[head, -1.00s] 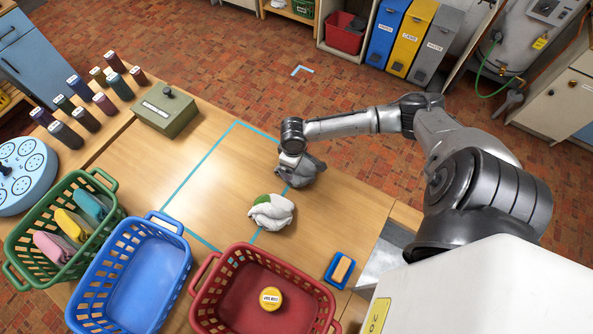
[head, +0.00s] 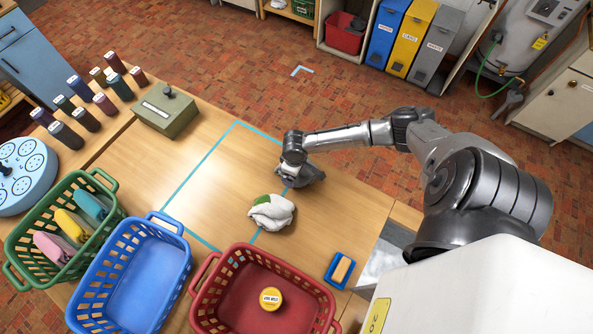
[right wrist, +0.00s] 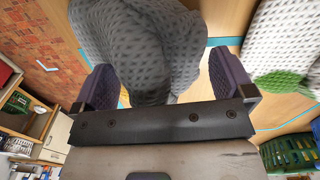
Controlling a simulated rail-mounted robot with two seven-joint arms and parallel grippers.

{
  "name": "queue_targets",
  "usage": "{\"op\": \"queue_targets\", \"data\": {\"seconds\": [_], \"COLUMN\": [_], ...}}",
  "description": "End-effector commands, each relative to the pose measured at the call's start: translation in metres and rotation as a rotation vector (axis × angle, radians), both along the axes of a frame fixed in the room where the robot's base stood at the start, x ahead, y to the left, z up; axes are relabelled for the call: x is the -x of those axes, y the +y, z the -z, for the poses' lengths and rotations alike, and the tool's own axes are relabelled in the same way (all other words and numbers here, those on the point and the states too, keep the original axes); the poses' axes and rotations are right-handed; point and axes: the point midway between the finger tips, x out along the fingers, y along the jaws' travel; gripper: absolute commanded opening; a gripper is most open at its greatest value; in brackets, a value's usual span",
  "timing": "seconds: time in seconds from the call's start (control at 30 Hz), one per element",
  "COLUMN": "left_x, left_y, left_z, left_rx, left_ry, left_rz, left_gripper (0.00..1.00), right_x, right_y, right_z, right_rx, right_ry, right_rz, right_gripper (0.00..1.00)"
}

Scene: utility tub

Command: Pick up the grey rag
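The grey rag (right wrist: 140,40) is a crumpled, patterned cloth at the top of the right wrist view. My right gripper (right wrist: 163,65) is open, with its two purple-grey fingers on either side of the near part of the rag. A gap shows between the rag and the right-hand finger. In the head view my right gripper (head: 304,180) is low over the table at the tape line, and I cannot clearly tell the rag from it there. My left gripper is not in view.
A white cloth with green (head: 271,212) lies close by on the table (head: 215,185). Red (head: 208,301), blue (head: 176,262) and green (head: 18,243) baskets stand along the near side. A sponge in a blue tray (head: 331,278) sits to the right. The taped area's middle is clear.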

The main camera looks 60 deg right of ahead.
Motion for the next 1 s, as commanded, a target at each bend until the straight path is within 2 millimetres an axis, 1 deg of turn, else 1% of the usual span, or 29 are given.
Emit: {"op": "queue_targets", "data": {"seconds": [0.03,0.07,0.4,0.5,0.97,1.0], "left_x": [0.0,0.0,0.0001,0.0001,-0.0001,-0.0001], "left_y": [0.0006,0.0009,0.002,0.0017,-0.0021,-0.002], "left_z": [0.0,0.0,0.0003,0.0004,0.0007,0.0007], "left_rx": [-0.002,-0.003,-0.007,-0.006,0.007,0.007], "left_ry": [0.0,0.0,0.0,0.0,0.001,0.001], "left_rz": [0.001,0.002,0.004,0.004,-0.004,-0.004], "left_gripper": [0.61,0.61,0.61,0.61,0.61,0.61], "right_x": [-0.0001,-0.0001,0.0001,0.0004,0.0013,0.0013], "right_y": [-0.0001,-0.0001,-0.0002,-0.0003,-0.0012,-0.0013], "right_z": [-0.0002,-0.0002,0.0,0.0003,0.0008,-0.0003], "right_rx": [0.0,0.0,0.001,0.001,0.003,0.003], "right_ry": [0.0,0.0,0.0,0.001,0.003,0.003], "right_rz": [0.0,0.0,0.0,0.0,0.001,0.001], "right_gripper": [0.95,0.92,0.6,0.52,0.5,0.46]}}
